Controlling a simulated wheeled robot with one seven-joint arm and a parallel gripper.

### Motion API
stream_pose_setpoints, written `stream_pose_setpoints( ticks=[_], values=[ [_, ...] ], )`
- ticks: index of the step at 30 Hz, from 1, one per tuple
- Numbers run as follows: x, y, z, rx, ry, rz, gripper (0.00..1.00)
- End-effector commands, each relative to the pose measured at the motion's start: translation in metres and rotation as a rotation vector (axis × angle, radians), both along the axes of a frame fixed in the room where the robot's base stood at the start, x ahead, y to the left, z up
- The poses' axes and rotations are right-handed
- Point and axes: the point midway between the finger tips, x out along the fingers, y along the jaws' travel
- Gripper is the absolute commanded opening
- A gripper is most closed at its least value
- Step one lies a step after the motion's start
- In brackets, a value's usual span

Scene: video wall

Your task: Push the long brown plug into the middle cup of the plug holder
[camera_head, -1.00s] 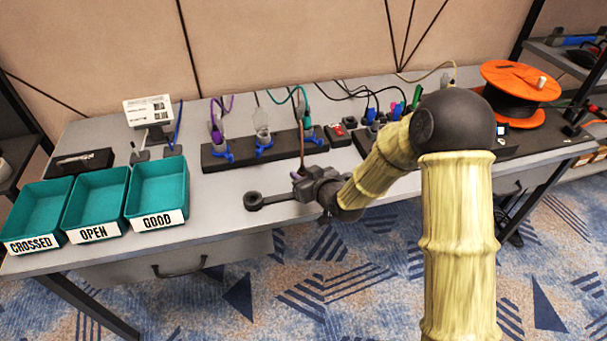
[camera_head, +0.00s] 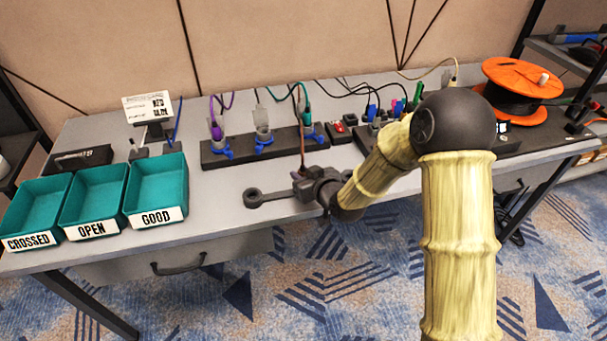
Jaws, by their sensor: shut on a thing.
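The plug holder is a long black block (camera_head: 240,156) on the table with three blue-clipped cups. A purple plug (camera_head: 216,131) stands in the left cup and a teal plug (camera_head: 307,116) in the right. The middle cup (camera_head: 263,132) looks clear or pale grey; I cannot tell what is inside it. My gripper (camera_head: 303,184) is low over the table in front of the holder's right end, apart from the middle cup. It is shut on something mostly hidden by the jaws. A thin brown upright piece (camera_head: 302,150), likely the brown plug's lead, rises from the jaws.
A dark bar with a ring end (camera_head: 254,198) lies left of my gripper. Teal trays marked CROSSED (camera_head: 30,243), OPEN (camera_head: 91,233) and GOOD (camera_head: 161,217) stand at the left. An orange reel (camera_head: 520,76) and cabled plugs (camera_head: 371,112) are at the right. Table between trays and bar is clear.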

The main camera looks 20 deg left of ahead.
Motion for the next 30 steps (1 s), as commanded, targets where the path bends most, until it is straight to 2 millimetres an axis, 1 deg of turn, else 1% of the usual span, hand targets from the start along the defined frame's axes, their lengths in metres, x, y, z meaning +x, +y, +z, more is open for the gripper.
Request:
stream_pose_setpoints(
  ticks=[13,25,26,27,29,30],
  values=[
    [0.0003,0.0001,-0.0090,0.001,-0.001,0.000,0.02],
    [0.0002,0.0002,-0.0087,0.001,-0.001,0.000,0.02],
    [0.0002,0.0002,-0.0087,0.001,-0.001,0.000,0.31],
    [0.0002,0.0002,-0.0087,0.001,-0.001,0.000,0.39],
    [0.0002,0.0002,-0.0088,0.000,0.000,0.000,0.50],
    [0.0002,0.0002,-0.0088,0.000,0.000,0.000,0.50]
  ],
)
